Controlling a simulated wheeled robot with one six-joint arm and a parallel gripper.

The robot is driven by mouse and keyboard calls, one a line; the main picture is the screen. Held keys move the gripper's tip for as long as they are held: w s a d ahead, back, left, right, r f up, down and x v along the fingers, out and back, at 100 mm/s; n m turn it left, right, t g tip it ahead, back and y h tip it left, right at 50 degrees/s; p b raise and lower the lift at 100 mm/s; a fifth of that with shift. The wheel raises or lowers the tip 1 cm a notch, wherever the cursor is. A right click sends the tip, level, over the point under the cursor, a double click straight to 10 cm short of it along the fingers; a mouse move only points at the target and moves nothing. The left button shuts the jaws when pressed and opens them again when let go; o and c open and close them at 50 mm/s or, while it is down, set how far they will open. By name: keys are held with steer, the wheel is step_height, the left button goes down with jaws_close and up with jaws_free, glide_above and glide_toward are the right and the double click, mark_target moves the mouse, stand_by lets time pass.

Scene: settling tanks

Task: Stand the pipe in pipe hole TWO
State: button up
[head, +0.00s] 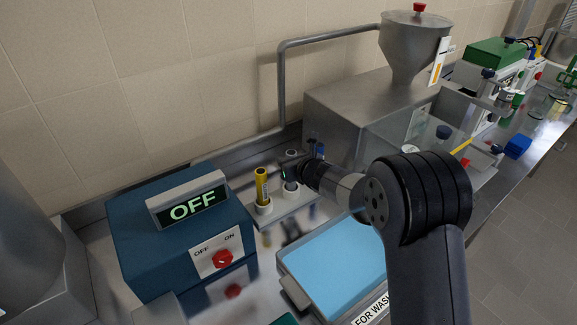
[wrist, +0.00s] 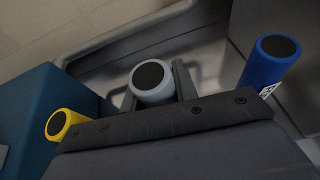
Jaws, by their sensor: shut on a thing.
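My gripper (wrist: 153,88) is shut on a light grey pipe (wrist: 154,92) with a dark round end, which lies between the two fingers in the wrist view. In the head view my gripper (head: 292,170) is over the middle white socket (head: 291,192) of a pale rack. The grey pipe is mostly hidden there by the gripper, and I cannot tell how deep it sits in the socket. A yellow pipe (head: 262,186) stands upright in the white socket to the left; it also shows in the wrist view (wrist: 60,124). No hole numbers are readable.
A blue pipe (wrist: 270,58) is right of my gripper. A dark blue box (head: 180,240) reading OFF, with a red knob, stands at left. A blue-filled tray (head: 290,282) is in front. A steel hopper machine (head: 345,110) stands behind at right.

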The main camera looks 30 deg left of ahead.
steer(key=shift+f, duration=0.65)
steer(key=shift+f, duration=0.2)
steer(key=o, duration=1)
steer(key=shift+o, duration=0.2)
steer(key=shift+r, duration=0.1)
steer(key=shift+s+d+r, duration=0.15)
steer(key=shift+d, duration=0.15)
steer(key=b+v, duration=0.3)
steer(key=v, duration=0.8)
steer(key=shift+s, duration=0.15)
